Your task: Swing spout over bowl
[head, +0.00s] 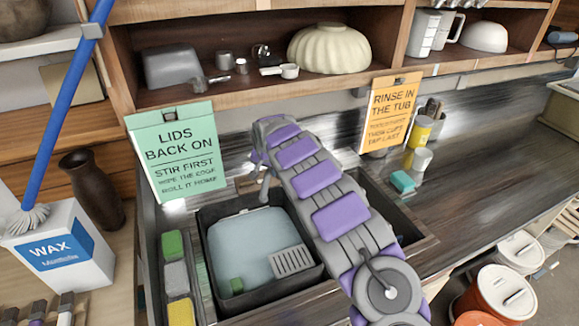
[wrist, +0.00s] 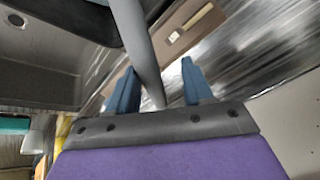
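The grey spout (wrist: 140,50) runs as a tube between my gripper's two blue fingers (wrist: 160,92) in the wrist view. The fingers are apart, with a clear gap between the spout and the right finger; the left finger is close to the spout, and I cannot tell if they touch. In the head view, part of the grey spout (head: 265,186) shows beside the far end of my arm, at the back of the sink. My fingers are hidden there. The left sink bowl holds a black tub (head: 312,277) of water. The right bowl (head: 388,200) is partly behind my arm; its drain (wrist: 15,20) shows in the wrist view.
A green sign (head: 172,150) and an orange sign (head: 390,112) hang from the shelf (head: 215,102) above the sink. A turquoise sponge (head: 402,181), a white cup (head: 421,159) and a yellow can (head: 420,131) stand right of the sink. Sponges (head: 176,276) line the left edge.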

